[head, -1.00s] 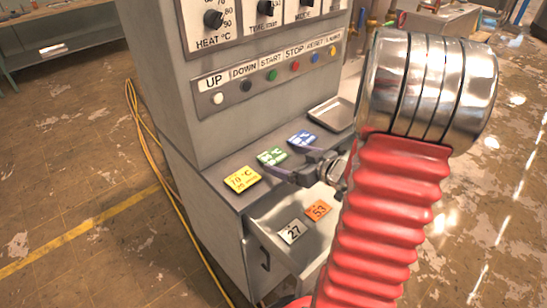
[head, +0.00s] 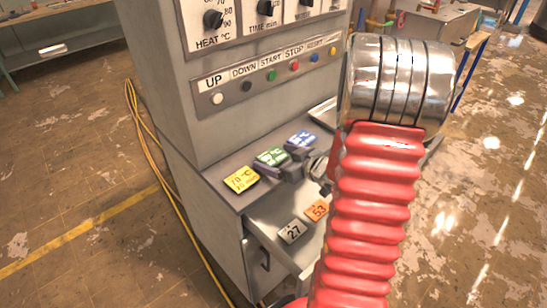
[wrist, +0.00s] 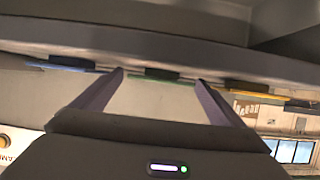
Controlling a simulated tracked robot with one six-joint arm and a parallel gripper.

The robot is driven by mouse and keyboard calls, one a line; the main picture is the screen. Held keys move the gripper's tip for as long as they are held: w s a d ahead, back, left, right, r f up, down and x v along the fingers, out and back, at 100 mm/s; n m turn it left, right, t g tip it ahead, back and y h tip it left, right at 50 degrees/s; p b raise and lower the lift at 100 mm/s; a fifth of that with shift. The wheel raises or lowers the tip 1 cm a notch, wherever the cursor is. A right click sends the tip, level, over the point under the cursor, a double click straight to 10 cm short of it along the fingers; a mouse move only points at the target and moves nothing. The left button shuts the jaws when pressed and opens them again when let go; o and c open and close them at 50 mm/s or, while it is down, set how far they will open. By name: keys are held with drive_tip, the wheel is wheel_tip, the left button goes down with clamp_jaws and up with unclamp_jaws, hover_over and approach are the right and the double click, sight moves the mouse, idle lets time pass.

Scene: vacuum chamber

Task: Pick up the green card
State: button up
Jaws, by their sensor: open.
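The green card (head: 271,157) lies on the grey ledge of the cabinet, between the yellow card (head: 241,179) and the blue card (head: 302,140). My gripper (head: 280,164) is open and close in front of the green card. In the wrist view, my gripper (wrist: 160,78) has its two fingers apart. The green card (wrist: 163,80) shows edge-on between them. The blue card (wrist: 62,65) is outside the left finger and the yellow card (wrist: 256,90) outside the right one. I cannot tell whether a finger touches the green card.
An open drawer (head: 262,224) below the ledge holds a grey card marked 27 (head: 292,231) and an orange card marked 53 (head: 316,210). The control panel (head: 262,76) rises behind the ledge. A metal tray (head: 323,112) is partly hidden by my arm. Yellow cables (head: 147,150) run down at left.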

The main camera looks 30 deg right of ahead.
sight(276, 158)
drive_tip(key=shift+c, duration=0.7)
drive_tip(key=c, duration=1)
wheel_tip(276, 158, up, 10)
idle(0.6)
